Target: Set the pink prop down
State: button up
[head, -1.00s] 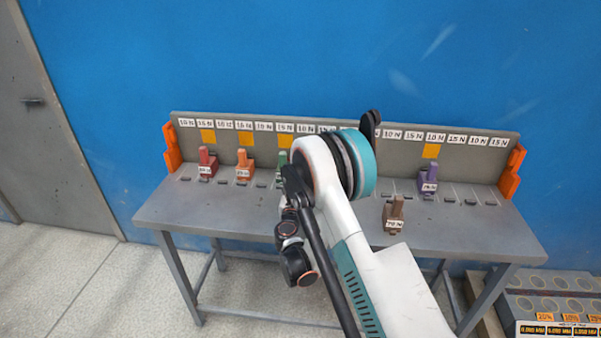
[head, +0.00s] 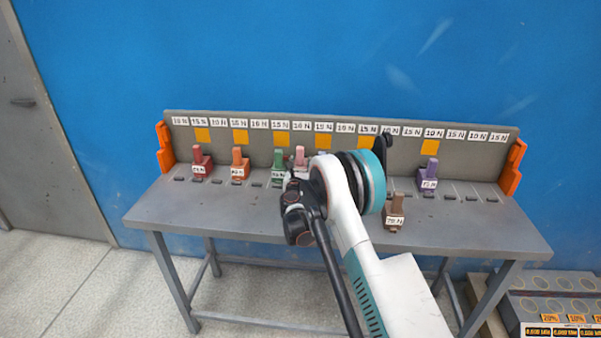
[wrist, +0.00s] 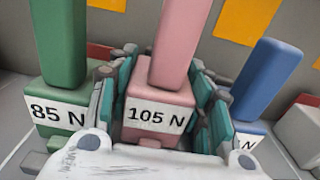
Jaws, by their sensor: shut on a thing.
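The pink prop (wrist: 160,103), a block with an upright post and a "105 N" label, stands upright between the fingers of my gripper (wrist: 160,115) in the wrist view. My gripper is shut on its base. In the head view the pink prop (head: 300,157) shows at the back of the bench, right of the green prop, its lower part hidden by my arm. I cannot tell whether its underside touches the bench.
The green "85 N" prop (wrist: 62,85) is close on the left and a blue prop (wrist: 262,85) close on the right. Red (head: 201,165), orange (head: 239,167), purple (head: 428,178) and brown (head: 394,212) props stand on the grey bench (head: 170,214). A labelled back panel (head: 480,155) rises behind.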

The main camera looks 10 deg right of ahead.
jog(key=shift+f, duration=0.8)
jog(key=shift+r, duration=0.1)
jog(key=o, duration=1.1)
jog(key=shift+c, duration=0.2)
